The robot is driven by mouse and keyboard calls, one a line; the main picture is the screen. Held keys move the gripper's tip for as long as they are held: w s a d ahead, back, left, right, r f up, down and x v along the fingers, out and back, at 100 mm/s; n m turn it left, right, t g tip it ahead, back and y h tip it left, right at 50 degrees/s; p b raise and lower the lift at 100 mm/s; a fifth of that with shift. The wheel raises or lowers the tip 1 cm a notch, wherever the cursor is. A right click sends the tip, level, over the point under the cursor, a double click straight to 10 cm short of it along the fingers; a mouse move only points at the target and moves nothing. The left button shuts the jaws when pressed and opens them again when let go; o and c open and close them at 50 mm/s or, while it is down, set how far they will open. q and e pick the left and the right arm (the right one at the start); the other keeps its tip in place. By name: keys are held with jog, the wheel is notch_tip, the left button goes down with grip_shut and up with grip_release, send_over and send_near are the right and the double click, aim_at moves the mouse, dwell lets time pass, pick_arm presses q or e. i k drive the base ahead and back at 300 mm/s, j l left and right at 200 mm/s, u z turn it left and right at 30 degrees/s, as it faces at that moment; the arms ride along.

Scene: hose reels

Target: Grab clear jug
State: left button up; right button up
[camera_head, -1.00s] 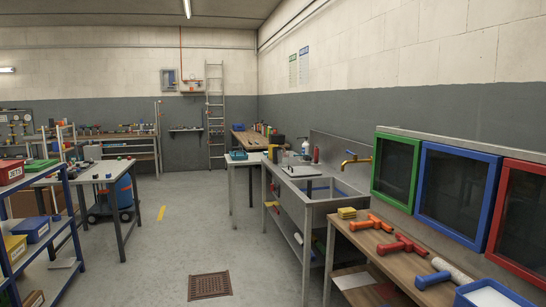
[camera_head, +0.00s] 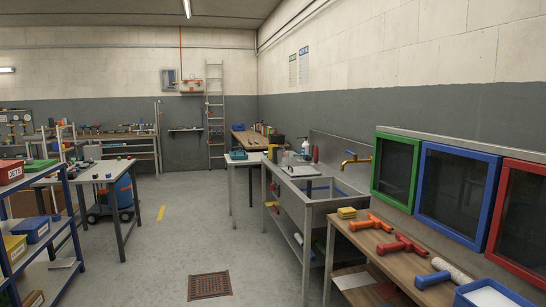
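I cannot make out a clear jug with certainty in the head view. A steel sink unit (camera_head: 320,204) stands right of centre with a brass tap (camera_head: 354,159) above it. A white pump bottle (camera_head: 305,149) and a red bottle (camera_head: 315,155) stand at its far end. Other small items there are too small to name. Neither of my grippers is in view.
A wooden bench at right holds a yellow sponge (camera_head: 346,213), orange, red and blue nozzles, and a blue tray (camera_head: 490,294). Green, blue and red framed panels hang above. A blue shelf rack and grey table (camera_head: 95,176) stand left. The middle floor (camera_head: 190,240) is clear, with a drain grate (camera_head: 209,286).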

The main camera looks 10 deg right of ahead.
aim_at(282, 155)
jog(key=i+u, duration=0.15)
jog(key=i, duration=4.85)
jog(key=j, duration=0.1)
